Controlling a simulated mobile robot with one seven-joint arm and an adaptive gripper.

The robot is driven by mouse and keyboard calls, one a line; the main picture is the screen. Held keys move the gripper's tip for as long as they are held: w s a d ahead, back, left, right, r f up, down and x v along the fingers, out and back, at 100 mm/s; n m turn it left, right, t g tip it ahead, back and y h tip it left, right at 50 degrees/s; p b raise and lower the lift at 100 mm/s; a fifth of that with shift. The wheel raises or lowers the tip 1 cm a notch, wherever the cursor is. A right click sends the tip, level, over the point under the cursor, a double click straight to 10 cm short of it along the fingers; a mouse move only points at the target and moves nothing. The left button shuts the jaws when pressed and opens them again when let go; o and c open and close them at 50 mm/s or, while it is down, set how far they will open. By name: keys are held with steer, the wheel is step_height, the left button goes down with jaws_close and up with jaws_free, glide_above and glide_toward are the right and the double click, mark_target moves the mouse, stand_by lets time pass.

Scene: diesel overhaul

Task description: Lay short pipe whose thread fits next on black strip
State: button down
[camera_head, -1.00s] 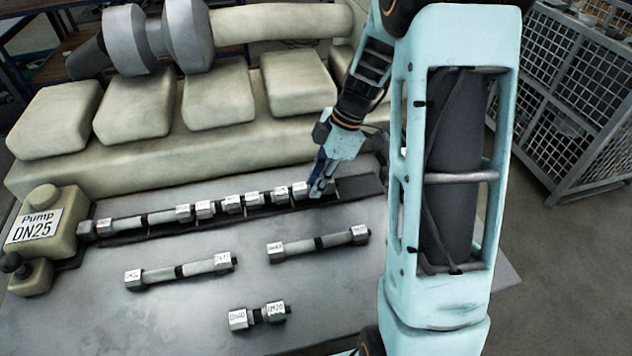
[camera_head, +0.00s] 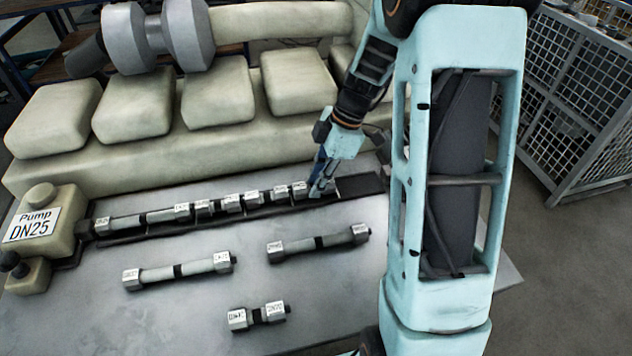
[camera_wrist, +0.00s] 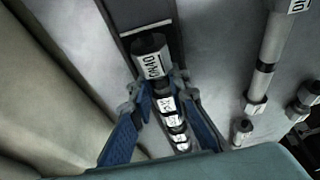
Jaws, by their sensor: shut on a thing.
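My gripper (camera_head: 320,188) is low over the black strip (camera_head: 360,186), shut on a short pipe (camera_head: 299,189) at the right end of the row. In the wrist view my gripper (camera_wrist: 160,92) has its blue fingers on either side of this short pipe (camera_wrist: 152,62), whose near nut seems to read DN40. The pipe lies in line with the row on the strip; whether it touches its neighbour is hidden. The row (camera_head: 207,208) runs left to the pump (camera_head: 36,225) labelled DN25. Another short pipe (camera_head: 258,315) lies loose at the front of the bench.
Two longer pipes lie loose on the grey bench, one at left (camera_head: 180,270) and one at centre (camera_head: 318,243). The cream engine block (camera_head: 200,140) stands close behind the strip. The strip's right end is bare. A mesh cage (camera_head: 575,110) stands at right.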

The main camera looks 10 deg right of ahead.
stand_by(0.3)
steer(key=c, duration=1.8)
jaws_free()
steer(key=shift+o, duration=0.2)
steer(key=v, duration=1.2)
